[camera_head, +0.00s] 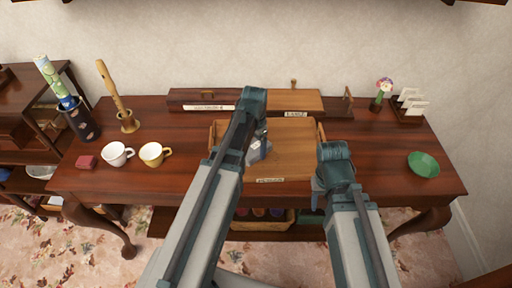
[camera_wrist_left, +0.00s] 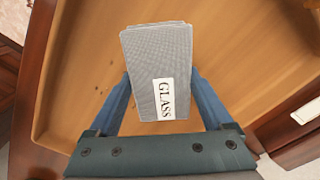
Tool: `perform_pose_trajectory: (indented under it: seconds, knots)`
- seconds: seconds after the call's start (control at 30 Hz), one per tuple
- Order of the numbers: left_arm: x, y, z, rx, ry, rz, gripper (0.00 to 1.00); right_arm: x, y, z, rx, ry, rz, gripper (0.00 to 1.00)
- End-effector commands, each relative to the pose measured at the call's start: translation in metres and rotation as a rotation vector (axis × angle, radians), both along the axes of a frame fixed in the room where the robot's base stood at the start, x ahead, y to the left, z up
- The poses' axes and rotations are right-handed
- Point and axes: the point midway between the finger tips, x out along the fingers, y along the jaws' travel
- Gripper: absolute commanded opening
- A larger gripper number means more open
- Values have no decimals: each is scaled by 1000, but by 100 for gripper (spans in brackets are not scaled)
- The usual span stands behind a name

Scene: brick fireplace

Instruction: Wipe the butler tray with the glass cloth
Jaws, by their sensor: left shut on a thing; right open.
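The light-brown wooden butler tray (camera_head: 294,164) lies on the table, its raised rim showing in the left wrist view (camera_wrist_left: 44,75). The grey glass cloth (camera_head: 262,153), a folded block with a white GLASS label, is over the tray's left-middle part. My left gripper (camera_head: 258,143) is shut on the cloth; its blue fingers flank the cloth (camera_wrist_left: 156,55) in the left wrist view. Whether the cloth touches the tray floor is hard to tell. A few small dark specks show on the tray floor. My right gripper (camera_head: 318,188), open, is by the tray's front right corner, its fingers mostly hidden.
Behind the tray are a dark wooden box (camera_head: 190,97) and a lighter wooden board (camera_head: 294,101).

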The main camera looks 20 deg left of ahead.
Motion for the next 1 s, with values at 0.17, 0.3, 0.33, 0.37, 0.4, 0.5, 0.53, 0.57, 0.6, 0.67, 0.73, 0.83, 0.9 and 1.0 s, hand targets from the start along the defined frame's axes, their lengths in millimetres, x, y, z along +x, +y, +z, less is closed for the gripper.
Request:
perform_pose_trajectory:
  seconds: [0.17, 0.3, 0.33, 0.37, 0.4, 0.5, 0.53, 0.57, 0.6, 0.67, 0.73, 0.83, 0.9, 1.0]
  knots:
    - [4, -8, -1, 0, 0, -2, 39, 0, 0, -1, 0, 0, 0, 50]
    - [8, -19, -3, -1, 0, -3, 39, 0, 0, -3, 0, 0, 0, 50]
    - [9, -21, -3, -1, 0, -3, 39, 0, 0, -3, 0, 0, 0, 50]
    - [9, -23, -3, -1, 0, -3, 39, 0, 0, -3, 0, 0, 0, 50]
    - [10, -25, -3, -1, 0, -3, 40, 0, 0, -3, 0, 0, 0, 50]
    - [10, -27, -3, -3, -1, -1, 40, 0, 0, -3, 0, 0, 0, 50]
    - [10, -27, -3, -4, 0, -1, 40, 0, 0, -3, 0, 0, 0, 50]
    - [10, -28, -3, -4, 0, -1, 40, 0, 0, -3, 0, 0, 0, 50]
    - [10, -28, -3, -4, -1, -2, 40, 0, 0, -3, 0, 0, 0, 50]
    - [11, -29, -3, -5, -1, -2, 40, 0, 0, -3, 0, 0, 0, 50]
    - [12, -33, -3, -5, -2, -3, 40, 0, 0, -3, 0, 0, 0, 50]
    - [15, -39, -3, -5, -2, -5, 40, 0, 0, -3, 0, 0, 0, 50]
    - [17, -44, -2, -5, -2, -5, 39, 0, 0, -2, 0, 0, 0, 50]
    - [20, -51, -2, -5, -2, -3, 39, 0, 0, -2, 0, 0, 0, 50]
